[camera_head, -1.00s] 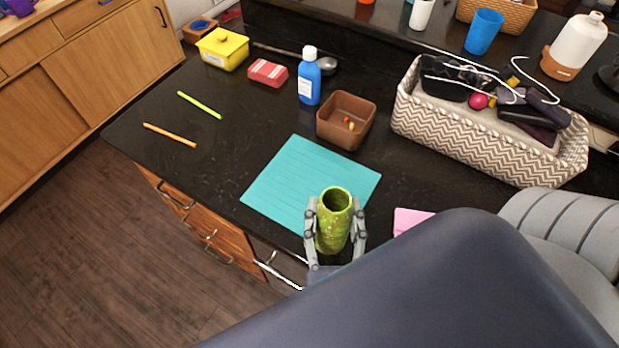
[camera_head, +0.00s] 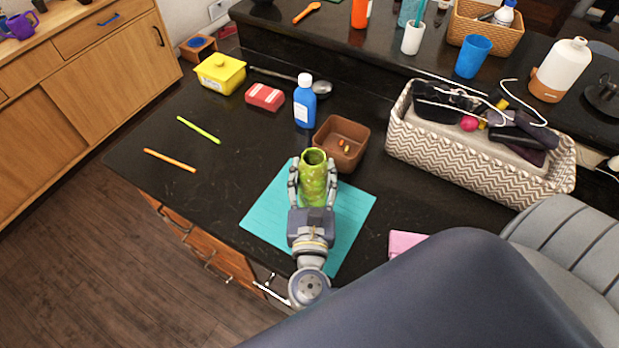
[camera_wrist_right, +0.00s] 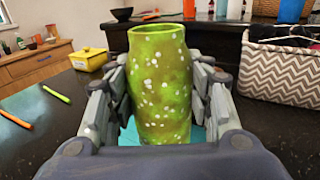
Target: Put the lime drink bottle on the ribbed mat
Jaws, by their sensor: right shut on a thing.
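The lime drink bottle (camera_head: 314,180) is green with pale specks and has an open top. My right gripper (camera_head: 314,184) is shut on it, one finger on each side, and holds it upright over the teal ribbed mat (camera_head: 262,215). The bottle also fills the middle of the right wrist view (camera_wrist_right: 160,85), between the fingers. Its base is hidden behind the gripper, so I cannot tell whether it touches the mat. My left gripper is not in view.
A brown square bowl (camera_head: 341,143) stands just behind the bottle, with a blue bottle (camera_head: 304,102) behind it. A chevron-patterned basket (camera_head: 470,165) is to the right. A pink cloth (camera_head: 405,243) lies right of the mat. Counter left of the mat is mostly clear.

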